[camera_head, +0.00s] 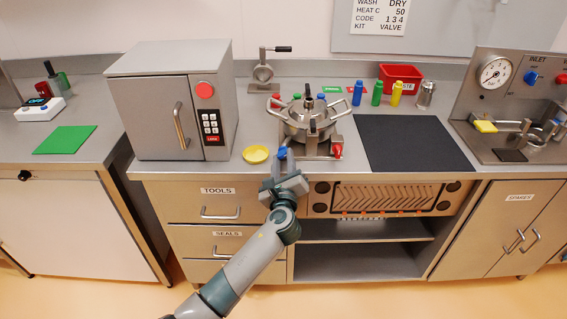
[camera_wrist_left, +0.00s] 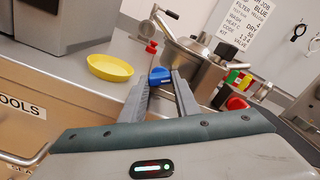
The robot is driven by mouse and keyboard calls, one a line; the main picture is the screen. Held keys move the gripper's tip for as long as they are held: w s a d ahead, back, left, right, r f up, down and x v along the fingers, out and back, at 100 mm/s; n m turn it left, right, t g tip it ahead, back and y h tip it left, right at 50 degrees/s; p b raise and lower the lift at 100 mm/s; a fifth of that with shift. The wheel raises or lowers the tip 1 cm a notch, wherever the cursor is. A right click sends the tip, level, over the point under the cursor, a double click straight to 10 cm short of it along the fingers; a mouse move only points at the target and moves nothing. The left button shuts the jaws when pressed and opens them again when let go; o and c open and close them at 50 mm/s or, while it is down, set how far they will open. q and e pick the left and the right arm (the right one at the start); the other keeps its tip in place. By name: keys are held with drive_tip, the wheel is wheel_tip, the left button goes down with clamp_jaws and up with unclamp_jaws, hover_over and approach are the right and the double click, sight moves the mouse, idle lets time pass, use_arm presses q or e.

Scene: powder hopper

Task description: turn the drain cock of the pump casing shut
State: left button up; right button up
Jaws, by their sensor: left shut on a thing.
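The steel pump casing (camera_head: 309,130) stands on the counter, with clamps and handles around its lid; it also shows in the left wrist view (camera_wrist_left: 196,68). A blue knob (camera_head: 282,153) sits low on its front left and a red knob (camera_head: 337,151) on its front right. My left gripper (camera_head: 279,163) reaches up from the counter's front edge and is shut on the blue knob, which shows between the fingertips in the left wrist view (camera_wrist_left: 159,75). The fingers hide part of this knob, and I cannot tell its exact angle. My right gripper is not in view.
A yellow dish (camera_head: 255,154) lies just left of the casing, near the fingers. A grey cabinet with keypad (camera_head: 172,105) stands further left. A dark mat (camera_head: 415,143) lies bare at right, with several bottles and a red bin (camera_head: 400,75) behind it.

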use_arm(q)
drive_tip(key=shift+n, duration=0.3)
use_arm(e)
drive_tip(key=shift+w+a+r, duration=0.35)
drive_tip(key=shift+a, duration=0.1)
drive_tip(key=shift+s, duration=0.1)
